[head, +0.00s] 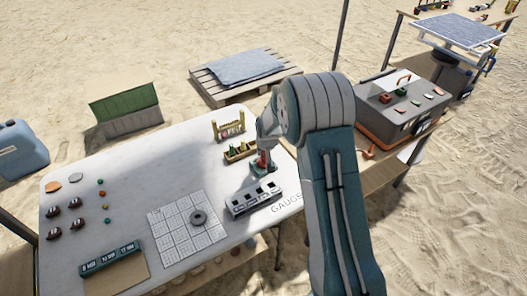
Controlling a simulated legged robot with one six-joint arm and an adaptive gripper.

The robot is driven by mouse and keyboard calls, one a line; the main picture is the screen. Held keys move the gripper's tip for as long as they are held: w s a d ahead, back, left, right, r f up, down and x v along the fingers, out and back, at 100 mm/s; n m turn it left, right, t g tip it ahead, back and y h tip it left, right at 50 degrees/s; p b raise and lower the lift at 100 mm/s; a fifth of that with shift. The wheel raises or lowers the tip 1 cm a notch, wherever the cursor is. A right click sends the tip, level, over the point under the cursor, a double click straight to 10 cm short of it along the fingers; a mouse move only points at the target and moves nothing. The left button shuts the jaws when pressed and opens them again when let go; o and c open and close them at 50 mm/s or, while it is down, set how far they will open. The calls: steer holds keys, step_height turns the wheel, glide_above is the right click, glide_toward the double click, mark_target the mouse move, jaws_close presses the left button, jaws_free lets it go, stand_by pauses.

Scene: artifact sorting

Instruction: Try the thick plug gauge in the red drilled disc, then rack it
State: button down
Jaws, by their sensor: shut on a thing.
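My gripper (264,146) points down over the back right of the white table. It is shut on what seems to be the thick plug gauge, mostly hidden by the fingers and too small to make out. Right below it is a red shape (263,160), probably the red drilled disc, on a small dark green base (263,171). I cannot tell whether the gauge is in the hole or above it. A wooden rack (232,157) with green-topped pieces stands just left of the gripper.
A grey slotted block (253,198) stands in front of the gripper, near the GAUGE lettering. A yellow frame (229,130) stands behind the rack. Several small pieces lie at the left. A dark toolbox (400,103) stands right.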

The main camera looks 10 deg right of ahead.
steer(key=shift+r, duration=0.1)
steer(key=shift+r, duration=2.4)
